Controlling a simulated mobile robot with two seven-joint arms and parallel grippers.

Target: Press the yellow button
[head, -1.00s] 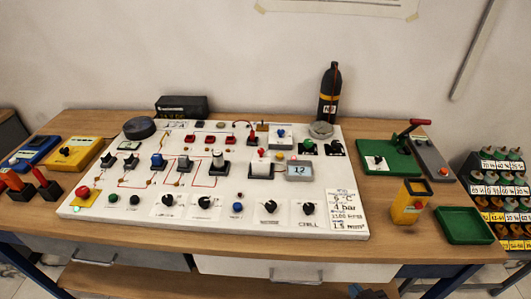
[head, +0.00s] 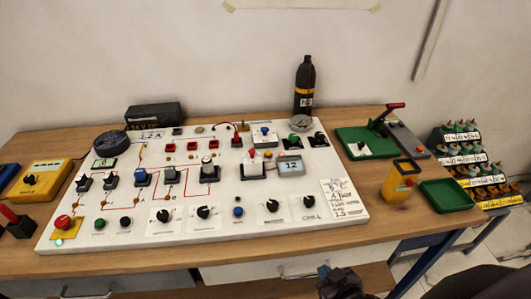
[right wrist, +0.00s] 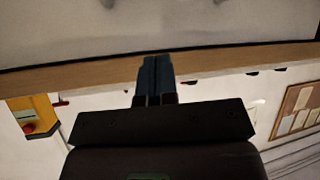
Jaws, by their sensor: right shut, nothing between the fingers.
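A small yellow spot that looks like the yellow button (head: 268,154) sits on the white panel (head: 290,233), just left of the grey display reading 12; it is too small to be sure. My right gripper (head: 325,272) is low in the head view, in front of the bench's front edge and well apart from the panel. Its dark blue fingers are together and empty in the right wrist view (right wrist: 155,80). My left gripper is not in view.
The panel carries several knobs, switches and a red mushroom button (head: 62,222) on a yellow plate. A black bottle (head: 305,90) stands behind.

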